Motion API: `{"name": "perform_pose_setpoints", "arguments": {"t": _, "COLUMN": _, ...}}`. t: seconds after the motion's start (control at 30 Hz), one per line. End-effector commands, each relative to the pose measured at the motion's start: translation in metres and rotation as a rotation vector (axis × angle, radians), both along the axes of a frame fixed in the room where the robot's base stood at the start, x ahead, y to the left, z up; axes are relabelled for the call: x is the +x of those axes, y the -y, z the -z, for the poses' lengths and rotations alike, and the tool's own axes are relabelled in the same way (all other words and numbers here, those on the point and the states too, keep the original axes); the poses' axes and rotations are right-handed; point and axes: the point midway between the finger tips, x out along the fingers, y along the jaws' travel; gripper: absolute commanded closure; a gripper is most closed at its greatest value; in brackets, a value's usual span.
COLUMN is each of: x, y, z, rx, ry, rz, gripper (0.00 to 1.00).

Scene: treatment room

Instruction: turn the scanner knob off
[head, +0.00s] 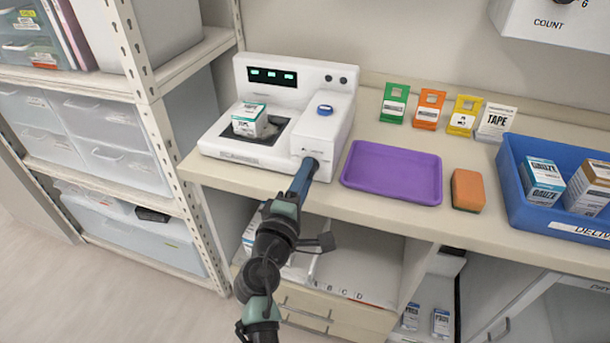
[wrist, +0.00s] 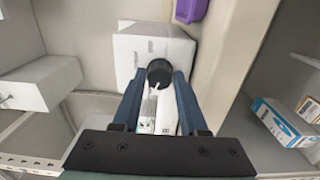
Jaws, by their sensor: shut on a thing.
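The white scanner (head: 325,135) stands on the counter, its dark display showing green lit segments. Its black knob (wrist: 160,70) sits on the front face and shows in the wrist view with a white mark on its lower edge. My gripper (head: 305,168) reaches the right front of the scanner from below. In the wrist view my gripper (wrist: 158,78) has its two blue fingers on either side of the knob, shut on it. In the head view the knob is mostly hidden by the fingers.
A tape box (head: 250,121) stands on the scanner's dark plate. A blue button (head: 325,110) is on its top. A purple tray (head: 392,171), an orange sponge (head: 467,190) and a blue bin (head: 515,190) lie to the right. A shelf rack (head: 150,110) stands close on the left.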

Motion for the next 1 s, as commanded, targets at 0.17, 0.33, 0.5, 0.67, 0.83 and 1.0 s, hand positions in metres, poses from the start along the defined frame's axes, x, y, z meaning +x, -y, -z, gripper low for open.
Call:
{"name": "perform_pose_setpoints", "arguments": {"t": 0.17, "x": -0.0002, "y": -0.0005, "z": 0.0007, "rx": -0.017, "ry": -0.007, "rz": -0.001, "gripper": 1.0}}
{"name": "perform_pose_setpoints", "arguments": {"t": 0.33, "x": -0.0002, "y": -0.0006, "z": 0.0008, "rx": -0.019, "ry": -0.007, "rz": -0.001, "gripper": 1.0}}
{"name": "perform_pose_setpoints", "arguments": {"t": 0.5, "x": -0.0002, "y": -0.0006, "z": 0.0008, "rx": -0.018, "ry": -0.007, "rz": -0.001, "gripper": 1.0}}
{"name": "perform_pose_setpoints", "arguments": {"t": 0.67, "x": -0.0002, "y": -0.0005, "z": 0.0006, "rx": -0.017, "ry": -0.007, "rz": -0.001, "gripper": 0.31}}
{"name": "perform_pose_setpoints", "arguments": {"t": 0.83, "x": -0.0001, "y": -0.0003, "z": 0.0004, "rx": -0.017, "ry": -0.007, "rz": 0.0, "gripper": 0.28}}
{"name": "perform_pose_setpoints", "arguments": {"t": 1.0, "x": -0.0015, "y": -0.0008, "z": 0.0003, "rx": -0.016, "ry": -0.005, "rz": -0.001, "gripper": 0.28}}
